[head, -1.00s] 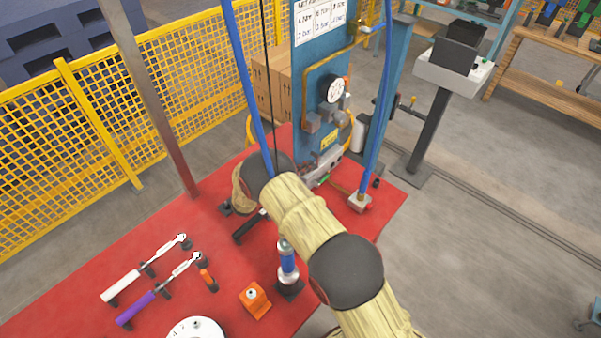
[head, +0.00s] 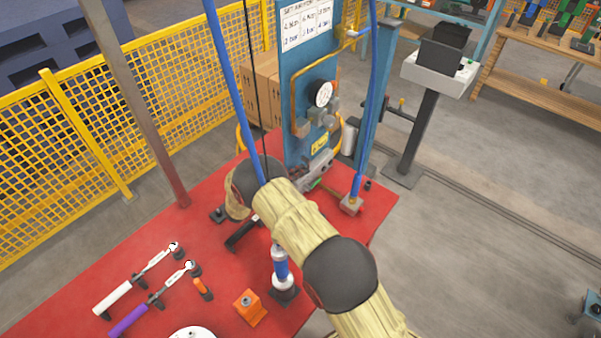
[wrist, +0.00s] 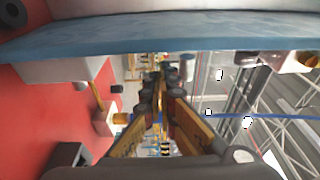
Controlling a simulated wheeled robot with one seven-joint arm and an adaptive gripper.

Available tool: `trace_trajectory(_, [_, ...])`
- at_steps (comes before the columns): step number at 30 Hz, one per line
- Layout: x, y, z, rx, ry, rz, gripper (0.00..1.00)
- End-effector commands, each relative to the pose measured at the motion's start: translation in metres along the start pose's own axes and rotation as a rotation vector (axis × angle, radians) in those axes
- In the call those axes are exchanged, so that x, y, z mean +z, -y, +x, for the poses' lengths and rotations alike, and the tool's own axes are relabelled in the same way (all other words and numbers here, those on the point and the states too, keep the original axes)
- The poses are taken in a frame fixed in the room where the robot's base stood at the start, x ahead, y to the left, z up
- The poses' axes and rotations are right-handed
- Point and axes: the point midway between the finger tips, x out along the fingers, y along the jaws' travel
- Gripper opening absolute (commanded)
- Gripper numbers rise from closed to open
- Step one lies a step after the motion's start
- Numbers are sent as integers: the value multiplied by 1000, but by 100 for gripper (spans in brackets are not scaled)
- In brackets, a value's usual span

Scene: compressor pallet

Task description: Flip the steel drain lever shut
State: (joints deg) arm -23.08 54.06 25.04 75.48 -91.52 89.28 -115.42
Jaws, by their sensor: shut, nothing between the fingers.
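I cannot make out the steel drain lever for certain in either view. Grey metal fittings (head: 318,165) sit at the foot of the blue panel (head: 303,110) in the head view, partly behind my arm. My gripper (wrist: 160,92) shows in the wrist view with its fingers together and nothing between them. The blue panel's edge (wrist: 150,38) runs across the top of that view, apart from the fingers.
A pale block (head: 350,205) with a blue hose (head: 363,120) stands on the red table (head: 160,220); the block also shows in the wrist view (wrist: 105,122). A yellow fence (head: 60,170) lies left.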

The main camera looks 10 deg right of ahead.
Motion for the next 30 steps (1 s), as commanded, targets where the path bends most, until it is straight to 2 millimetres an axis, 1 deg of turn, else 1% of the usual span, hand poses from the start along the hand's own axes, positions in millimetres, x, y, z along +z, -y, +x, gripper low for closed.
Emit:
trace_trajectory(20, [1,-5,6,0,0,0,0])
trace_trajectory(30, [3,-10,16,0,-2,0,0])
